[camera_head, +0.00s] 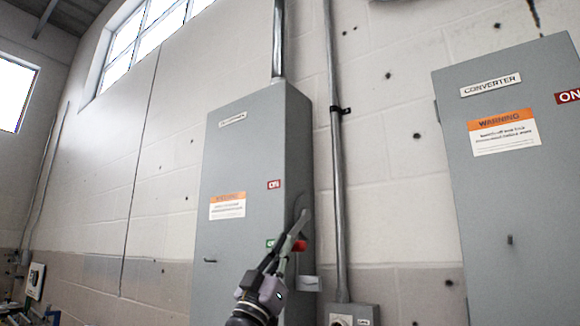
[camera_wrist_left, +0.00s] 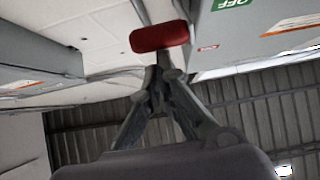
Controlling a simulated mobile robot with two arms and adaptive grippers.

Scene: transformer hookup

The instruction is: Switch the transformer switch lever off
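The grey transformer cabinet (camera_head: 245,150) stands against the wall in the middle of the head view. Its red lever handle (camera_head: 299,246) sticks out at the right side, about level with the green OFF label (camera_head: 270,244) and below the red ON label (camera_head: 274,184). My left gripper (camera_head: 301,218) reaches up in front of the cabinet's right edge, its fingers beside the handle. In the left wrist view the fingers (camera_wrist_left: 163,75) come together just below the red handle (camera_wrist_left: 160,37), with the OFF label (camera_wrist_left: 232,4) at upper right. I cannot tell whether they touch the handle.
A converter cabinet (camera_head: 505,190) stands at the right with its own ON label (camera_head: 568,96). A vertical conduit (camera_head: 336,160) runs down the wall between the cabinets to a small grey box (camera_head: 350,315). The wall left of the transformer is mostly clear.

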